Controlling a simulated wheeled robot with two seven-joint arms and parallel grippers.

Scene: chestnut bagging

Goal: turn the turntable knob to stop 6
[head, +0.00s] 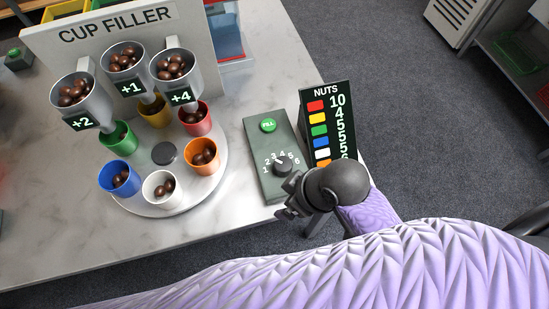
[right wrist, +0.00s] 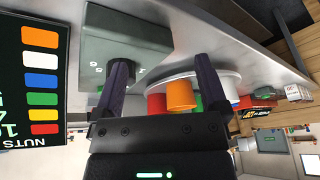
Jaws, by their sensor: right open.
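The turntable knob (head: 282,167) is a dark round dial on the green-grey control box (head: 256,139), with stops numbered 1 to 6 around it. Its pale mark seems to point near stop 3, but it is small. My right gripper (head: 287,203) is just below the knob at the box's near end, apart from it as far as I can tell. In the right wrist view, my right gripper (right wrist: 163,66) is open, with the control box (right wrist: 125,35) behind its left finger. The round turntable (head: 215,178) bears several coloured cups. My left gripper is out of view.
A green FILL button (head: 268,125) sits at the box's far end. The nuts sign (head: 345,130) stands close to its right. Three chestnut-filled funnels (head: 123,66) hang over the turntable to the left. The table's edge is just beside my right gripper.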

